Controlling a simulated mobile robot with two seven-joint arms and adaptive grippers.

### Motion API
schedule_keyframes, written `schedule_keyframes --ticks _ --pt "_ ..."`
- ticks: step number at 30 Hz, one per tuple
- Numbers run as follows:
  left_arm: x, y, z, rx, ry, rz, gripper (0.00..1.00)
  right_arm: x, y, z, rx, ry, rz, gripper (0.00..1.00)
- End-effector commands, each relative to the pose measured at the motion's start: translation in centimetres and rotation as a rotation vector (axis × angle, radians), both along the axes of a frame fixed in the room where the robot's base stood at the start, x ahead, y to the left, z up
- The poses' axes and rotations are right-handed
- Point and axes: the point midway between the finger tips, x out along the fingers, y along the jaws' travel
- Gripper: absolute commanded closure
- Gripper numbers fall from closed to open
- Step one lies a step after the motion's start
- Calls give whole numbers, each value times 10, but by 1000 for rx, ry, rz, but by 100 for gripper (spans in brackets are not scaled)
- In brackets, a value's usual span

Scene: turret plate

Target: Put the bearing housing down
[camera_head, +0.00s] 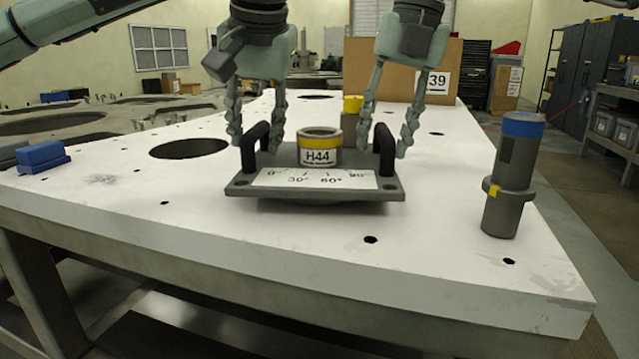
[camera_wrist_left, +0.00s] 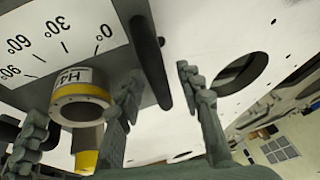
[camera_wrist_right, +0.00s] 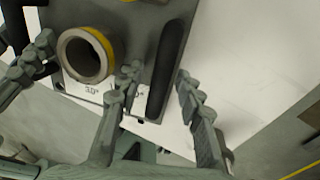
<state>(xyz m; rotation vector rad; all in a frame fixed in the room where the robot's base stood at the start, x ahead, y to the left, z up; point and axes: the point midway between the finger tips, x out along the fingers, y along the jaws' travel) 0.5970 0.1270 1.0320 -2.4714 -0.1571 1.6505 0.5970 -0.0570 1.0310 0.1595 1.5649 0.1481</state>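The grey turret plate (camera_head: 238,187), with two black handles and a white angle scale, is at the middle of the table. A round grey housing with a yellow band and an H44 label (camera_head: 320,150), which I take for the bearing housing, stands upright on it. My left gripper (camera_head: 256,143) is open, its fingers either side of the left handle (camera_wrist_left: 150,62) with gaps. My right gripper (camera_head: 386,145) is open around the right handle (camera_wrist_right: 165,70), also with gaps. The housing's open bore shows in the right wrist view (camera_wrist_right: 88,56). Neither gripper touches the housing.
A grey cylinder with a blue top band (camera_head: 503,185) stands at the table's right. A yellow-topped part (camera_head: 352,106) stands behind the plate, and a cardboard box (camera_head: 440,62) further back. A blue block (camera_head: 42,156) is at left. A large hole (camera_head: 189,149) opens left of the plate.

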Motion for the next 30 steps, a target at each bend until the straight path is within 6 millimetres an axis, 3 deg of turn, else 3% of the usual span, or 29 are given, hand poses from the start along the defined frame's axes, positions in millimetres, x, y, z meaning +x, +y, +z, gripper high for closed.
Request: schedule_keyframes --ticks 5,18,25,30 --pt "-5 -3 13 0 -2 1 63 0 0 0 0 0 1 64" --pt "-38 -18 92 1 -4 2 63 0 0 0 0 0 1 64" --pt "-46 -21 108 1 -1 1 63 0 0 2 1 -1 1 64" --pt "-46 -21 109 0 0 0 63 0 -4 24 3 -3 0 64"
